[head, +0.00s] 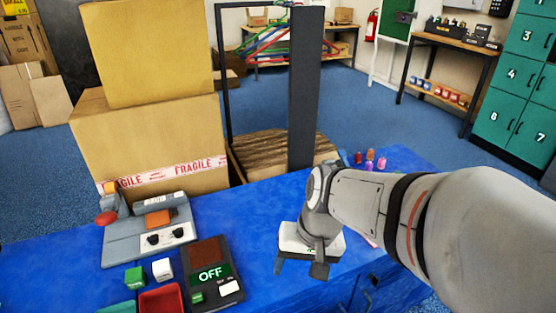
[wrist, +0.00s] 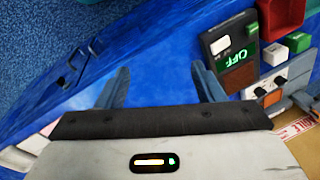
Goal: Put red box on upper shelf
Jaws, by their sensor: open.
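A red open-topped box or tray (head: 162,299) sits at the near edge of the blue table in the head view, partly cut off. It also shows at the top right of the wrist view (wrist: 281,16). My gripper (head: 298,268) is open and empty above the blue table, to the right of the red box and apart from it. Its two fingers (wrist: 160,90) point at bare blue surface in the wrist view. A two-level shelf unit (head: 452,40) stands at the back right, with bins on top and several small items below. I cannot tell whether it is the task's shelf.
A dark device with an OFF display (head: 211,272) lies between the red box and my gripper. Green (head: 134,277) and white (head: 162,269) blocks and a grey machine (head: 150,240) are nearby. Large cartons (head: 150,130) and a dark post (head: 305,90) rise behind.

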